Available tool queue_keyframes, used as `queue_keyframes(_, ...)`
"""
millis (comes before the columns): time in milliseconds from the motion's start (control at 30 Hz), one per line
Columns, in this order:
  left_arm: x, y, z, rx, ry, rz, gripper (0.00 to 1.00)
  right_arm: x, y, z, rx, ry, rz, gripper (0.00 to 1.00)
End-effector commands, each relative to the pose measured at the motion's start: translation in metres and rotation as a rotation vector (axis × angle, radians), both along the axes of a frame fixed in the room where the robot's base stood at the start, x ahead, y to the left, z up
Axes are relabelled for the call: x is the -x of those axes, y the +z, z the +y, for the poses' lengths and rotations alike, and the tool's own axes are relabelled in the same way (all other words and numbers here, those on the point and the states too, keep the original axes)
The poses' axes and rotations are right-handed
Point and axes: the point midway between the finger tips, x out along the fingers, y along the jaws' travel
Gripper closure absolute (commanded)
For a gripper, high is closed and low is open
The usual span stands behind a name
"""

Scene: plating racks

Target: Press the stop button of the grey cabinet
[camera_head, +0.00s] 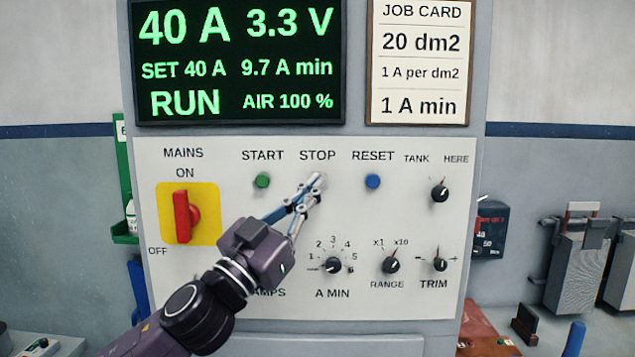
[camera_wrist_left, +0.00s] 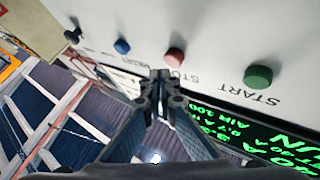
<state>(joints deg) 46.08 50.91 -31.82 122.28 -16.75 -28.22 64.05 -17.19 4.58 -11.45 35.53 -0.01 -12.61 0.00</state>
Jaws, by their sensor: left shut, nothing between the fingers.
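The grey cabinet (camera_head: 232,327) fills the middle of the head view, with a pale control panel (camera_head: 400,225). The stop button is hidden behind my left fingertips in the head view, under the STOP label. In the left wrist view the stop button (camera_wrist_left: 174,59) is red and round and stands out from the panel. My left gripper (camera_head: 316,181) is shut and empty, its tips over the button's place. In the wrist view the tips (camera_wrist_left: 166,76) lie close beside the red button; I cannot tell whether they touch. My right gripper is not in view.
A green start button (camera_head: 262,181) and a blue reset button (camera_head: 372,181) flank the stop place. A red mains switch (camera_head: 183,216) is left, with several black knobs lower right. The display (camera_head: 238,62) reads RUN, 40 A, 3.3 V. A job card (camera_head: 420,62) hangs beside it.

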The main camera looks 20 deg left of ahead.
Motion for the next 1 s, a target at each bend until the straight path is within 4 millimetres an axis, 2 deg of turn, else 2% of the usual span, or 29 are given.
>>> queue_keyframes(600, -0.0003, 0.0000, 0.0001, 0.000, 0.000, 0.000, 1.00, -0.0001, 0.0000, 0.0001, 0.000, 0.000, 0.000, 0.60)
queue_keyframes(1000, -0.0080, 0.0004, 0.0024, 0.001, 0.000, 0.000, 1.00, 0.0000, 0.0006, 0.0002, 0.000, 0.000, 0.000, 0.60)
